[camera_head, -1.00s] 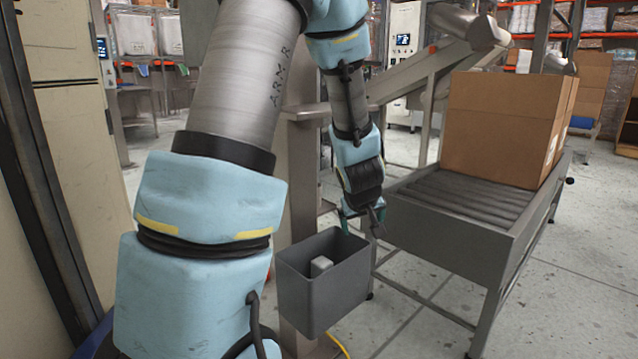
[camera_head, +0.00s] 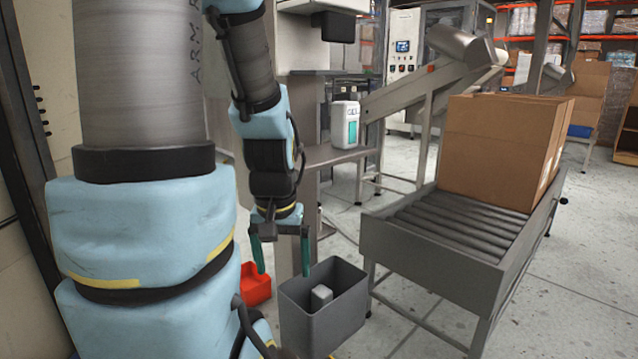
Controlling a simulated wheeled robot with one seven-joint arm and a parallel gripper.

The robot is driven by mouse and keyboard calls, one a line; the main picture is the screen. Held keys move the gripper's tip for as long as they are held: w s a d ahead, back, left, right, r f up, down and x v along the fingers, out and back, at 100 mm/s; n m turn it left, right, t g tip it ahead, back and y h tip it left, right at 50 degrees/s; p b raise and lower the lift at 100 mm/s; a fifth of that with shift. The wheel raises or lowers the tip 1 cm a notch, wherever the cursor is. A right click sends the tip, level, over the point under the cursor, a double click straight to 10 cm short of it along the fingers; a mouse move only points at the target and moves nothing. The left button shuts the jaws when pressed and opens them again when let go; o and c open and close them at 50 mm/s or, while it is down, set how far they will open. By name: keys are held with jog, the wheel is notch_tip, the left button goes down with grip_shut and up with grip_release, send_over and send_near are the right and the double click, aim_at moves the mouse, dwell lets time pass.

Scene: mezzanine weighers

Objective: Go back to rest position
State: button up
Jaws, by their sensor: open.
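My gripper (camera_head: 282,256) hangs from my blue and grey arm, fingers pointing down. It is open and nothing shows between its two teal fingertips. It is above and left of a grey bin (camera_head: 335,318), apart from or just in front of its rear edge; the exact gap is hard to tell. A small pale block (camera_head: 321,295) lies inside the bin.
A white jug with a teal label (camera_head: 345,126) stands on a metal shelf (camera_head: 338,154) behind the gripper. A red bin (camera_head: 255,283) is left of the grey bin. A cardboard box (camera_head: 497,152) sits on a roller conveyor (camera_head: 384,243) at right.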

notch_tip(320, 180, up, 21)
jog(key=p, duration=1.8)
